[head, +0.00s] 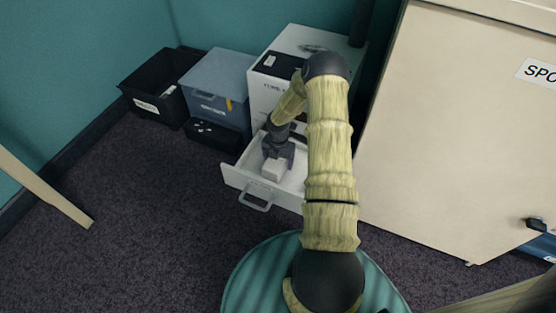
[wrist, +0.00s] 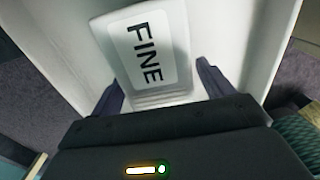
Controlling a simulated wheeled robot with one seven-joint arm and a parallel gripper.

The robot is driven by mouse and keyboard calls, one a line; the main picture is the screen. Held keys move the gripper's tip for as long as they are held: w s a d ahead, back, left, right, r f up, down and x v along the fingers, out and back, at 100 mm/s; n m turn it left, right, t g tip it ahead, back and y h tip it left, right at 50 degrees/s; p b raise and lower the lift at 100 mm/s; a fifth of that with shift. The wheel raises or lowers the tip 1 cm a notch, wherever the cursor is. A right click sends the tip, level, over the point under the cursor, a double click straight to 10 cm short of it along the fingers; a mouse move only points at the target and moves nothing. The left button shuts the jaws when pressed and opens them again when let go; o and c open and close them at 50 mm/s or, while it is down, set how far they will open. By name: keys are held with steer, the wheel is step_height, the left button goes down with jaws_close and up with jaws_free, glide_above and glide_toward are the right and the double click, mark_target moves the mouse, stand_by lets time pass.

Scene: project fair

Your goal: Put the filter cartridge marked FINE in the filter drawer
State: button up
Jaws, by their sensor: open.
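The white filter cartridge marked FINE (wrist: 150,50) lies inside the open filter drawer, label facing up in the wrist view. The head view shows the cartridge (head: 274,169) as a small white block on the drawer floor. The white filter drawer (head: 236,178) is pulled out from the white cabinet, with a handle on its front. My gripper (wrist: 160,85) is open, its two dark fingers on either side of the cartridge's near end. In the head view my gripper (head: 279,152) reaches down into the drawer. I cannot tell whether the fingers touch the cartridge.
The white cabinet (head: 268,93) stands behind the drawer. To its left are a blue-grey lidded bin (head: 215,75), a small black box (head: 213,134) and an open black bin (head: 150,88). A large beige panel (head: 455,110) stands at right. The carpet at front left is clear.

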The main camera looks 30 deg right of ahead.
step_height(320, 180, up, 12)
steer(key=p, duration=0.6)
steer(key=shift+r, duration=0.1)
steer(key=s+a+r+m, duration=0.4)
steer(key=a+r+m, duration=0.15)
steer(key=r, duration=0.35)
steer(key=s+a+r+m, duration=0.4)
steer(key=r+m, duration=0.3)
steer(key=r, duration=0.1)
steer(key=s+a+r+m+t, duration=0.1)
steer(key=s+a+r+m, duration=0.2)
steer(key=s+r+m, duration=0.1)
steer(key=s+a+r+m+t, duration=0.1)
steer(key=s+a+r+m, duration=0.2)
steer(key=s+m, duration=0.4)
steer(key=shift+a+r+m+t, duration=0.25)
steer(key=shift+r+m+t, duration=0.05)
steer(key=shift+r+m, duration=0.7)
steer(key=shift+s+f, duration=0.1)
